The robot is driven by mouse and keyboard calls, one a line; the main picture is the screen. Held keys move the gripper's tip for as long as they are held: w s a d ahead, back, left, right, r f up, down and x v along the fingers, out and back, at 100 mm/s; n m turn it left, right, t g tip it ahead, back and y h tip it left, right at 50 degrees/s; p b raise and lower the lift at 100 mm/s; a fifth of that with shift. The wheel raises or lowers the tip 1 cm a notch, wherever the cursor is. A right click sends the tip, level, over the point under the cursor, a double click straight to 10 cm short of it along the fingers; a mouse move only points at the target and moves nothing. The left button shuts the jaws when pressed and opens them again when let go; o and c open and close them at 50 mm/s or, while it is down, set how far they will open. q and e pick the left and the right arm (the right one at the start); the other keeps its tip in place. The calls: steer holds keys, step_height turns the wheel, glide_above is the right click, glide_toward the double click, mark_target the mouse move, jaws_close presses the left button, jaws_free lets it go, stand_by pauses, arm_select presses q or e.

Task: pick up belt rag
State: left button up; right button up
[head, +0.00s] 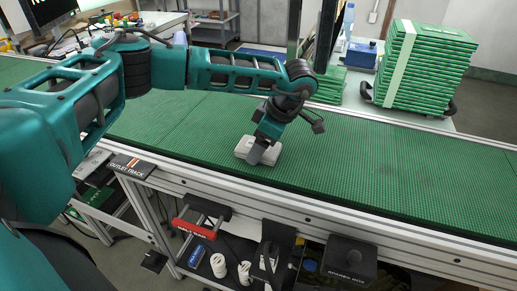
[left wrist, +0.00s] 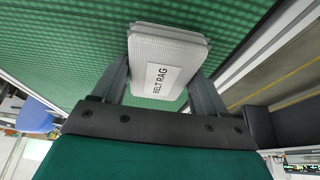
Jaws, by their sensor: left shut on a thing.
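The belt rag (head: 268,154) is a folded pale grey cloth pad on the green conveyor belt (head: 380,180). In the left wrist view the belt rag (left wrist: 172,48) shows a white label reading "BELT RAG". My left gripper (head: 258,154) reaches down onto it from above. In the left wrist view my left gripper (left wrist: 162,85) has a finger on each side of the rag and is shut on it. The rag appears at belt level; I cannot tell whether it is lifted clear. My right gripper is not in view.
A stack of green boards (head: 425,65) stands behind the belt at right. The belt right of the rag is clear.

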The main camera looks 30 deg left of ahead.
arm_select(q)
steer(key=shift+c, duration=0.9)
steer(key=shift+r, duration=0.1)
step_height(320, 180, up, 20)
steer(key=p, duration=0.1)
steer(key=shift+p, duration=0.35)
